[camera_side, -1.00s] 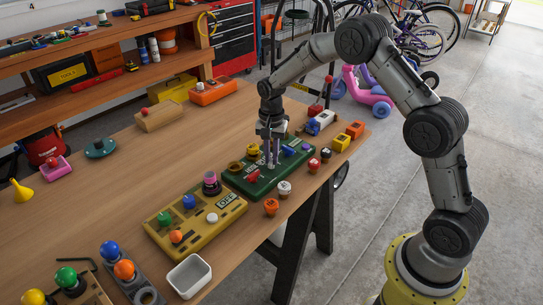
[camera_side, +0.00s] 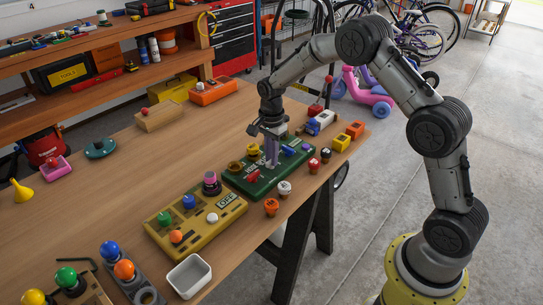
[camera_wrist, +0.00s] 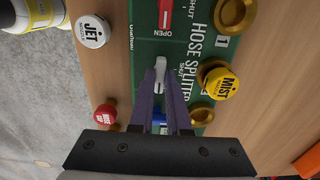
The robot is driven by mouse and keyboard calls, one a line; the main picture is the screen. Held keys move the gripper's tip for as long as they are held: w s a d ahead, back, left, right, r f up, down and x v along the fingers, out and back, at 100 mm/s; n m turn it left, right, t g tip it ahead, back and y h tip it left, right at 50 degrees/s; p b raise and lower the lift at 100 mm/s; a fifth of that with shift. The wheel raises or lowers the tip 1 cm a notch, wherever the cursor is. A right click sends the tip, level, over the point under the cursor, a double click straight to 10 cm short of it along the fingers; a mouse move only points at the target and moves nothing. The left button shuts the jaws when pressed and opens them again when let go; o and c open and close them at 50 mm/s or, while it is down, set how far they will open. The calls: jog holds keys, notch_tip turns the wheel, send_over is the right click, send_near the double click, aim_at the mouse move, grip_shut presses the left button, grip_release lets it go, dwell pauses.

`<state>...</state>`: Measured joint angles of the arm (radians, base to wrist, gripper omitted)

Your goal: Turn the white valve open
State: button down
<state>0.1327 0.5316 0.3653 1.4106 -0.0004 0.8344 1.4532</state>
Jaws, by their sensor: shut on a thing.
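The white valve (camera_wrist: 160,64) is a small lever handle on the green hose splitter board (camera_side: 263,189), which also fills the middle of the wrist view (camera_wrist: 142,72). My gripper (camera_side: 271,163) points down over the board, and its two purple-grey fingers also show in the wrist view (camera_wrist: 161,84). The fingers are shut on the white handle, one on each side. The far end of the handle shows beyond the fingertips. In the side view the fingers hide most of the white valve.
On the board, a red valve (camera_wrist: 165,14) by an OPEN label and a blue valve (camera_wrist: 158,121) flank it. Yellow MIST (camera_wrist: 220,83), white JET (camera_wrist: 93,30) and red (camera_wrist: 105,113) caps stand near. A yellow control panel (camera_side: 197,236) lies left of the board.

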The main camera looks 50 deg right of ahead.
jog(key=shift+r, duration=0.1)
jog(key=c, duration=0.9)
grip_release()
notch_tip(320, 180, up, 14)
jog(key=shift+f, duration=0.1)
